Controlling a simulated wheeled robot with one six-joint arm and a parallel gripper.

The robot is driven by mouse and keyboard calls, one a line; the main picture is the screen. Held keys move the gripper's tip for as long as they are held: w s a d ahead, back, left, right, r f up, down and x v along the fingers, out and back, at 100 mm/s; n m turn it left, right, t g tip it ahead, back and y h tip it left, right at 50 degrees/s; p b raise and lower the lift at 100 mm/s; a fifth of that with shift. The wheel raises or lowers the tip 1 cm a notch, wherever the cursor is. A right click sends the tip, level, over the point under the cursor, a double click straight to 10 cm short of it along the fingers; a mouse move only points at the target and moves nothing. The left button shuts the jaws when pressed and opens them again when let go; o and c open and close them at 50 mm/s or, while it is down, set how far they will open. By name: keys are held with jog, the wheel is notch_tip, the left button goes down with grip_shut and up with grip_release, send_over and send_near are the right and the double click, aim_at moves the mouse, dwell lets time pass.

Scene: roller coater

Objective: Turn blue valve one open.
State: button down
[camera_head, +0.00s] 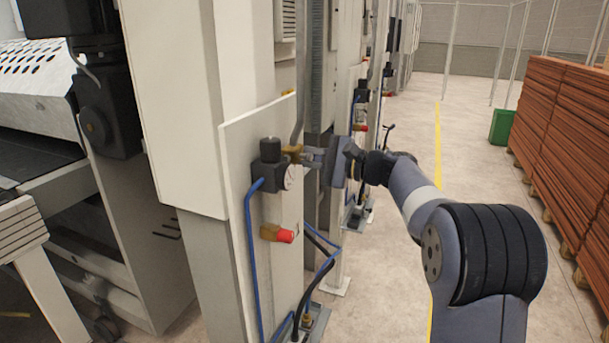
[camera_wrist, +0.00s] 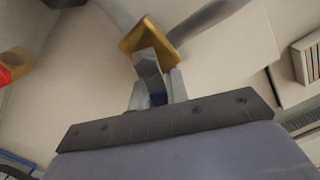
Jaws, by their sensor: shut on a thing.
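My gripper (camera_head: 314,157) reaches from the right to the brass fitting (camera_head: 292,151) beside the black regulator with a gauge on the cream panel. In the wrist view my gripper (camera_wrist: 158,85) has its fingers closed just below the brass fitting (camera_wrist: 150,38). A small piece of the blue valve handle (camera_wrist: 158,98) shows between the fingers, so the gripper is shut on it. Most of the handle is hidden by the fingers, and its exact angle cannot be told. In the head view the handle is hidden.
A red-ended brass fitting (camera_head: 285,236) sits lower on the cream panel (camera_head: 240,190). Blue and black hoses hang below. A stack of brown boards (camera_head: 570,130) and a green bin (camera_head: 502,126) stand to the right. The floor between is clear.

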jog(key=n+b, duration=0.2)
jog(key=r+n+b, duration=0.1)
jog(key=n, duration=0.1)
jog(key=shift+w+n+b, duration=0.15)
jog(key=shift+n+b, duration=0.2)
jog(key=shift+n, duration=0.05)
jog(key=shift+r, duration=0.2)
jog(key=c, duration=1.4)
grip_release()
jog(key=v, duration=1.1)
jog(key=shift+b, duration=0.3)
jog(key=shift+w+a, duration=0.1)
jog(key=x, duration=1)
jog(key=shift+a+p, duration=0.3)
jog(key=shift+d, duration=0.1)
